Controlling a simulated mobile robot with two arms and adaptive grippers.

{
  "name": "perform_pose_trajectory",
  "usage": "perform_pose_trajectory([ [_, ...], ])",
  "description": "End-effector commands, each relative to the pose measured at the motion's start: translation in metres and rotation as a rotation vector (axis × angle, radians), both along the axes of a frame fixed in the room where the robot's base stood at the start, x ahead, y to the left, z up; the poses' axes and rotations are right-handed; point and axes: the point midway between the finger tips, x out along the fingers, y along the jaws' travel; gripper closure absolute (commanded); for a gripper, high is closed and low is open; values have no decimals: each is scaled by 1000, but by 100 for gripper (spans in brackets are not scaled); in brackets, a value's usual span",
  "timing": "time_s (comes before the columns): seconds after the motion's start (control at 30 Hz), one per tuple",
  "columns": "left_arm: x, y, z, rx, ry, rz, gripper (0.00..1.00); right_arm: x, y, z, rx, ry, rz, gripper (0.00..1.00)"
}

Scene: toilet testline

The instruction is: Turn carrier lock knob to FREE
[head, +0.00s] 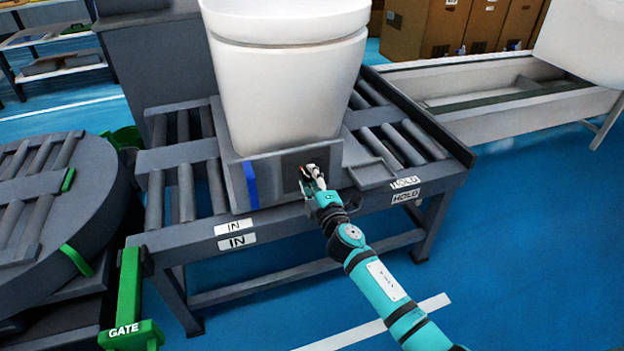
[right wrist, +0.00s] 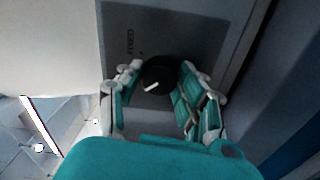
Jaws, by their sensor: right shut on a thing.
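The lock knob (right wrist: 157,75) is a round black knob with a white pointer line, on a dark plate (right wrist: 205,35) on the carrier's front. A label that seems to read FIXED stands beside it in the right wrist view. My right gripper (right wrist: 160,82) has its fingers on both sides of the knob and is shut on it. In the head view my right gripper (head: 312,178) reaches the front face of the grey carrier (head: 272,180), and the knob is largely hidden there. A white toilet (head: 285,85) stands on the carrier. My left gripper is not in view.
The carrier sits on a roller conveyor (head: 185,190) with IN and HOLD labels. A round roller turntable (head: 45,190) and a green GATE post (head: 128,300) are at left. Cardboard boxes (head: 430,28) stand behind. The blue floor in front is clear.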

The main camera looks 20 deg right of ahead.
Motion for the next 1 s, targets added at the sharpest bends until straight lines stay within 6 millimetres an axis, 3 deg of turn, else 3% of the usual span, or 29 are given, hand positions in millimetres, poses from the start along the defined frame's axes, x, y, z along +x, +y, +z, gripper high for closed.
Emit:
perform_pose_trajectory([
  [0.07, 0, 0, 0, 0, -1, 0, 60, 0, 1, -2, -1, 3, 2, 96],
  [0.1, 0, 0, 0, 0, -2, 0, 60, -1, 1, -2, -1, 3, 2, 58],
  [0.23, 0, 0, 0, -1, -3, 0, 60, 0, 1, -1, 0, 2, 2, 42],
  [0.63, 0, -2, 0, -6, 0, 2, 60, -10, 0, -1, -1, 1, 1, 40],
  [1.0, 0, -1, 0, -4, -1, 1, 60, -84, -2, -2, 2, 4, 2, 40],
])
